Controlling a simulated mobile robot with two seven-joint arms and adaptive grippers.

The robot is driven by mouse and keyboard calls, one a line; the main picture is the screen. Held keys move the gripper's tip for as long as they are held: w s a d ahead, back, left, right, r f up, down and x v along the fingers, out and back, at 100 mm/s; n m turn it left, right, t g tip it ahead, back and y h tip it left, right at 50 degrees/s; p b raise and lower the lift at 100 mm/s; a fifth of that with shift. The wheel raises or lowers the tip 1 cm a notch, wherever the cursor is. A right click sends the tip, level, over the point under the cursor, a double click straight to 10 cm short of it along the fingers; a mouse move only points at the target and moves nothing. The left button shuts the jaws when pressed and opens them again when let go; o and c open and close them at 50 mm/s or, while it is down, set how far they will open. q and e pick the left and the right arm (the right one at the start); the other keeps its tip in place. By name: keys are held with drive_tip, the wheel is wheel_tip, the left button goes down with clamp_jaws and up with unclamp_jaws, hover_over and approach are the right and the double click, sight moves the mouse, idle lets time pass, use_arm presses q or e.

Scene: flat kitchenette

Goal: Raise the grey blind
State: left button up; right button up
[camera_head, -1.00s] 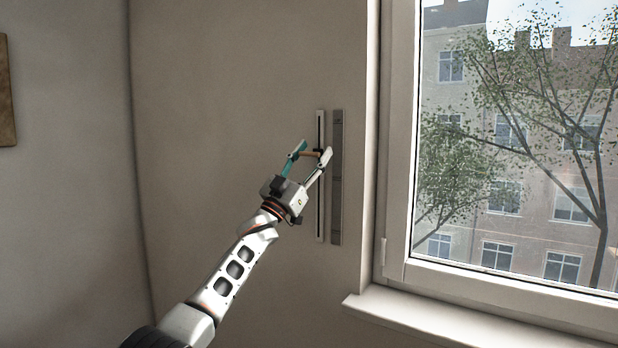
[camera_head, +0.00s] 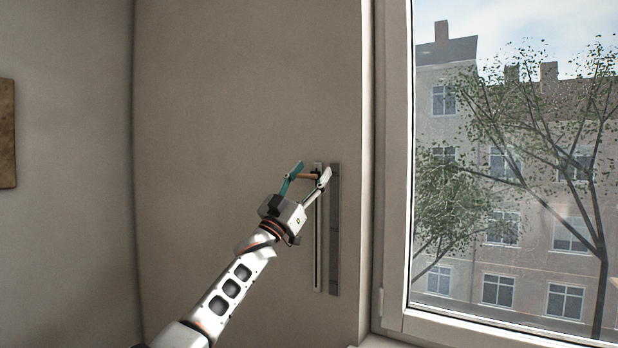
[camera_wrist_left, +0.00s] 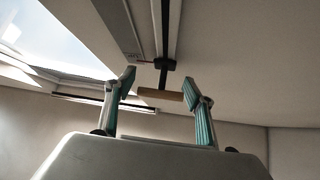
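A wooden handle (camera_head: 309,177) sits on a slider in a narrow upright track (camera_head: 318,240) on the wall, close to the track's top. No grey blind covers the visible part of the window (camera_head: 510,180). My right gripper is not in view.
A grey upright strip (camera_head: 334,230) is fixed on the wall just right of the track. The white window frame (camera_head: 394,180) stands further right. A brown panel (camera_head: 7,133) hangs at the far left. The wall around the gripper is otherwise bare.

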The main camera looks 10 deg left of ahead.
use_arm(q)
drive_tip(key=shift+f, duration=0.15)
drive_tip(key=shift+s+a+f, duration=0.2)
drive_tip(key=shift+s+f, duration=0.15)
drive_tip(key=shift+f, duration=0.1)
drive_tip(key=v, duration=1)
drive_tip(key=shift+s, duration=0.25)
drive_tip(key=shift+f, duration=0.1)
